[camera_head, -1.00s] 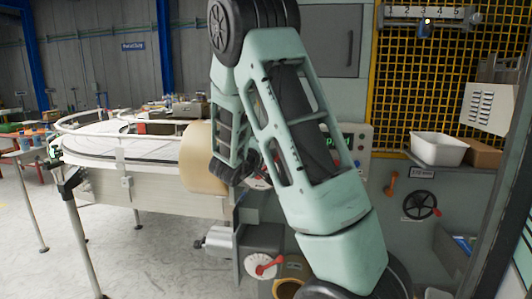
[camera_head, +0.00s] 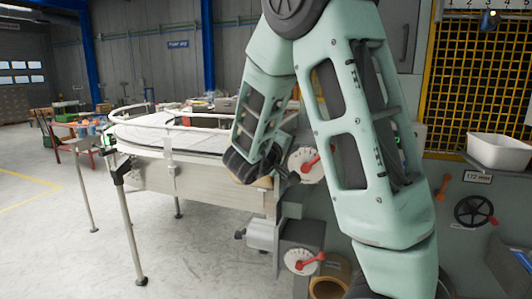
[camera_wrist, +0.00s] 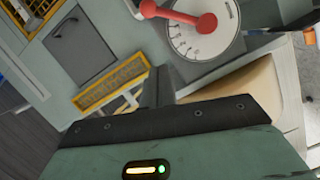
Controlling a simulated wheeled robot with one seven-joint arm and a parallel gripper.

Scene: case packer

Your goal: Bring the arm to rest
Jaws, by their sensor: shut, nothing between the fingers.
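My arm (camera_head: 360,130) stands folded in front of the case packer in the head view, its elbow at the top edge and its forearm (camera_head: 265,115) hanging down. Its dark wrist is beside a white dial with a red lever (camera_head: 303,164). In the wrist view my gripper (camera_wrist: 157,82) is shut, with nothing seen between its fingers. Its green body fills the bottom of that view. The dial (camera_wrist: 205,35) shows beyond the fingers, with the red lever across it. The fingers look apart from it. In the head view the fingers are mostly hidden or too small to make out.
A second red-levered dial (camera_head: 302,261) sits lower on the machine. A curved conveyor (camera_head: 165,143) stands left of the arm. A white bin (camera_head: 498,152) and black handwheel (camera_head: 474,211) are at right. The floor (camera_head: 60,240) at left is open.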

